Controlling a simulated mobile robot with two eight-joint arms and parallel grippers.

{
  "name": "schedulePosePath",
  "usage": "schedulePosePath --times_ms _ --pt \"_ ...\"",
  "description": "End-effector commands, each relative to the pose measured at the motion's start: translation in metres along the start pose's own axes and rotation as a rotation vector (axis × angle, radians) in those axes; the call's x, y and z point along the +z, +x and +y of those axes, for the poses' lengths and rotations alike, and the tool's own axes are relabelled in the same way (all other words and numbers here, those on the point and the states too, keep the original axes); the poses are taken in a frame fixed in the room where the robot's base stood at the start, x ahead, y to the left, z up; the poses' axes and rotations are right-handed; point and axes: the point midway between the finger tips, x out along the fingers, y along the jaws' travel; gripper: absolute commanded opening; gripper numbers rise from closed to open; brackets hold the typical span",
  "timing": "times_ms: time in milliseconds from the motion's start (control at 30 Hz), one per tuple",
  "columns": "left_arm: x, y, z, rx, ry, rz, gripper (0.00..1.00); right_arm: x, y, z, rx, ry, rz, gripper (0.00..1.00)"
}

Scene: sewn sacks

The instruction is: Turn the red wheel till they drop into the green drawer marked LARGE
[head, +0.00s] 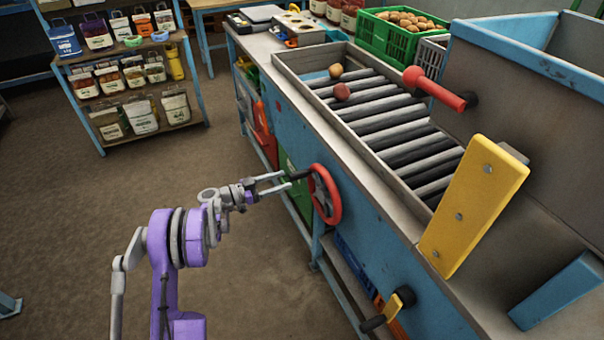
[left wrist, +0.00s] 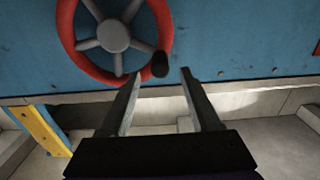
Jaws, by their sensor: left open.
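The red wheel (head: 325,195) is mounted on the side of the blue machine, with a black handle knob on its rim. It also shows in the left wrist view (left wrist: 68,40), with its grey hub and the black knob (left wrist: 160,64). My left gripper (head: 286,182) is open, its fingers pointing at the knob. In the left wrist view the knob appears in line with the gap between the fingertips (left wrist: 158,72); touch cannot be told. A tan round item (head: 335,71) and a reddish one (head: 341,91) lie on the rollers. A green panel (head: 297,196) shows partly behind the gripper; no LARGE mark is readable.
The roller bed (head: 400,125) tops the blue machine. A shelf of sacks (head: 130,80) stands at the back left. Floor at left is clear.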

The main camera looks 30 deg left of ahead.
Motion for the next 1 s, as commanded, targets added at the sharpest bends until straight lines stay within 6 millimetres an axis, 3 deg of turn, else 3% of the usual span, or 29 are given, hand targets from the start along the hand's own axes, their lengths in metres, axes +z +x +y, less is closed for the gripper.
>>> schedulePosePath --times_ms 200,400,800,833,1000 --pt "0.0 0.045 0.001 0.004 0.0 0.001 0.63 0.0 0.0 0.0 0.0 0.0 0.0 0.5" --pt "0.0 0.071 0.001 0.002 0.001 0.001 0.63 0.0 0.0 0.0 0.0 0.0 0.0 0.5" --pt "0.0 0.08 0.0 0.0 0.002 0.0 0.63 0.0 0.0 0.0 0.0 0.0 0.0 0.5" --pt "0.0 0.08 0.0 0.0 0.002 0.0 0.61 0.0 0.0 0.0 0.0 0.0 0.0 0.5" --pt "0.0 0.08 0.0 0.0 0.002 0.0 0.31 0.0 0.0 0.0 0.0 0.0 0.0 0.5"
